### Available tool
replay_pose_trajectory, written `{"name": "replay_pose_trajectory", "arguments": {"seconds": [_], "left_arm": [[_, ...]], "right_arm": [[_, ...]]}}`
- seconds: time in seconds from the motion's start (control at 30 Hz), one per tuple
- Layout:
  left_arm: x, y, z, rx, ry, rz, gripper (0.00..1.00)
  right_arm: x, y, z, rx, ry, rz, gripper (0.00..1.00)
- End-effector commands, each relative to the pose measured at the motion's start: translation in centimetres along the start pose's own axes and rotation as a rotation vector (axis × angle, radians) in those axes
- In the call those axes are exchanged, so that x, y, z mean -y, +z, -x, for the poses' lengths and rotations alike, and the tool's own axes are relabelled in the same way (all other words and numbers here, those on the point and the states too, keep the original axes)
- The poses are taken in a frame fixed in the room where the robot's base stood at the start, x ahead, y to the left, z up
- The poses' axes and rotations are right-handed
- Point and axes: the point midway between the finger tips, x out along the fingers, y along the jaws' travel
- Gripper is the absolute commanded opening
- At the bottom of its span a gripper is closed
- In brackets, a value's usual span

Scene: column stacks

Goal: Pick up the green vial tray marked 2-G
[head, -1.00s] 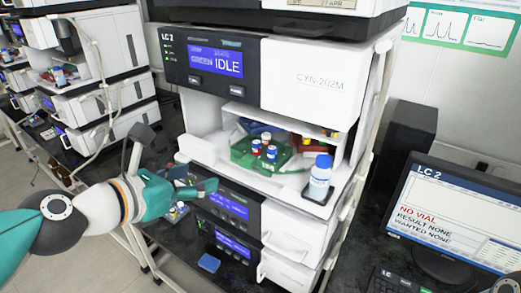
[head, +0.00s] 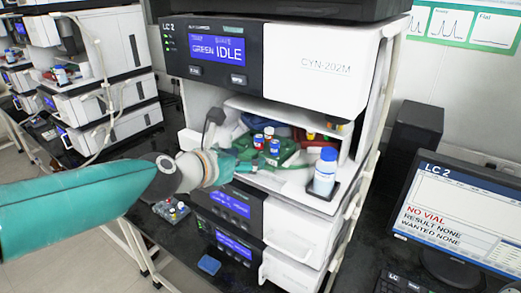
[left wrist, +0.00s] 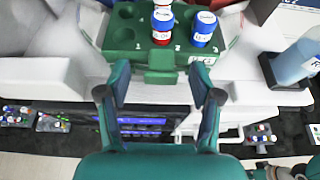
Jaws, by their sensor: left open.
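The green vial tray (head: 289,157) sits on the white shelf of the LC 2 unit and holds a few capped vials. In the left wrist view, the tray (left wrist: 123,36) has round wells, numbers on its front, a front tab and a small label that I cannot read. A red vial (left wrist: 162,27) and a blue vial (left wrist: 203,30) stand in it. My left gripper (head: 238,160) is at the tray's front left. In the left wrist view, its open, empty fingers (left wrist: 160,96) point at the tray, spread either side of the front tab.
A bottle with blue liquid (head: 326,170) stands on the shelf right of the tray. A shelf board (head: 280,113) hangs above the tray. A small tray of vials (head: 171,210) and a blue pad (head: 209,265) lie on the dark bench. A monitor (head: 455,215) stands at right.

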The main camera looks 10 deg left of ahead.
Motion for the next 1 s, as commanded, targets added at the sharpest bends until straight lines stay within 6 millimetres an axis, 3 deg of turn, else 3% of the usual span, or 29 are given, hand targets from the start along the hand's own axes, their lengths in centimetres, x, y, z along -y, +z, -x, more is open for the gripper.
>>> {"name": "replay_pose_trajectory", "arguments": {"seconds": [0.3,0.7,1.0], "left_arm": [[-0.01,0.07,-0.58,0.001,0.001,0.000,0.63],[-0.05,0.10,-0.53,0.003,0.002,0.000,0.00],[-0.05,0.24,-0.44,0.003,0.002,0.000,0.00]], "right_arm": [[-0.04,0.00,-0.12,0.000,0.000,0.000,0.40],[-0.04,-0.01,-0.12,0.000,0.000,0.000,0.40],[0.01,0.00,0.04,0.000,0.000,0.000,0.40]]}}
